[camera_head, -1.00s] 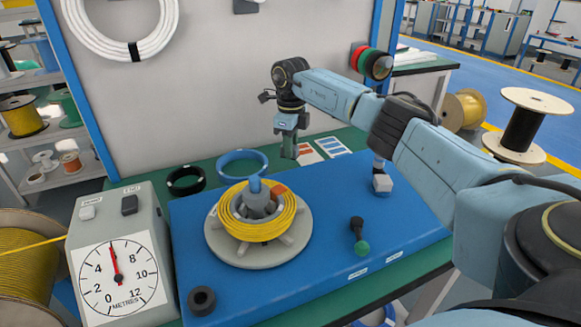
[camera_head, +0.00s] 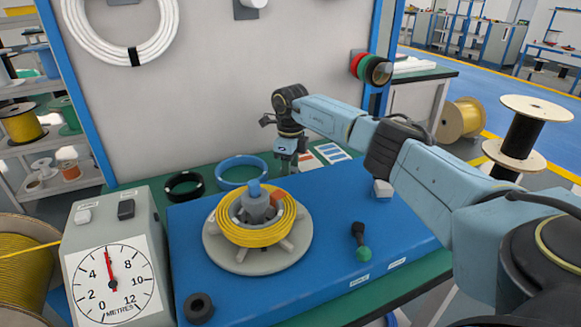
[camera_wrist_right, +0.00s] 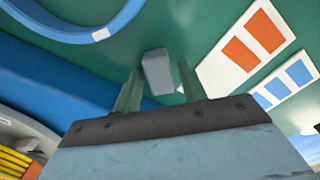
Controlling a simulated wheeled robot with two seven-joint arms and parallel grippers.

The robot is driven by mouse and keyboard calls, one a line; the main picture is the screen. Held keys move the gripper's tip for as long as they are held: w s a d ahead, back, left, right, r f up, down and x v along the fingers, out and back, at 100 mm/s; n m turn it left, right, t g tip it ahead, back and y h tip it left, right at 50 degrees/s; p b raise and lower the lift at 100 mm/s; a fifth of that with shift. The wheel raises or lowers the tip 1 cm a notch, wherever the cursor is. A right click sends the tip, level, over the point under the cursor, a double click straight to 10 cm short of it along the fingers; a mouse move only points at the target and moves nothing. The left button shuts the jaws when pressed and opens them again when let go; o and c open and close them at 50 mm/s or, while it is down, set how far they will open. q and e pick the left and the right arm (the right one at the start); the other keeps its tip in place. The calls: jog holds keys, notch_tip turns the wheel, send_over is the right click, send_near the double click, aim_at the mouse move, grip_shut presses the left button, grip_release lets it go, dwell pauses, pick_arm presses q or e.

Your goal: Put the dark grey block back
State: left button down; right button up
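A grey block (camera_wrist_right: 158,72) shows in the right wrist view over the green bench top, between and just beyond the fingertips of my right gripper (camera_wrist_right: 160,72). Green shows between the block and the right finger, so the gripper looks open around or just above it. I cannot tell whether the block rests on the bench. In the head view my right gripper (camera_head: 287,155) points down at the back of the bench, near the printed cards; the block is not clear there. My left gripper is not in view.
A blue ring (camera_head: 243,184) and a black ring (camera_head: 185,198) lie left of the gripper. A yellow cable coil (camera_head: 232,232) sits on a round stand on the blue platform (camera_head: 330,225). Printed cards (camera_head: 332,152) lie right of the gripper. A metre dial (camera_head: 110,282) stands at left.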

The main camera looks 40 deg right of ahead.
jog(key=shift+o, duration=0.2)
jog(key=shift+r, duration=0.1)
jog(key=shift+r, duration=0.25)
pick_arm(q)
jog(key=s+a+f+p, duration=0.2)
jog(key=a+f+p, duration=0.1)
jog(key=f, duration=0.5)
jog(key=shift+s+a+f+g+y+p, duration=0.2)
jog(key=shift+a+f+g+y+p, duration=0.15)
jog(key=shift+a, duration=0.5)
pick_arm(e)
notch_tip(320, 180, up, 12)
jog(key=shift+f, duration=0.15)
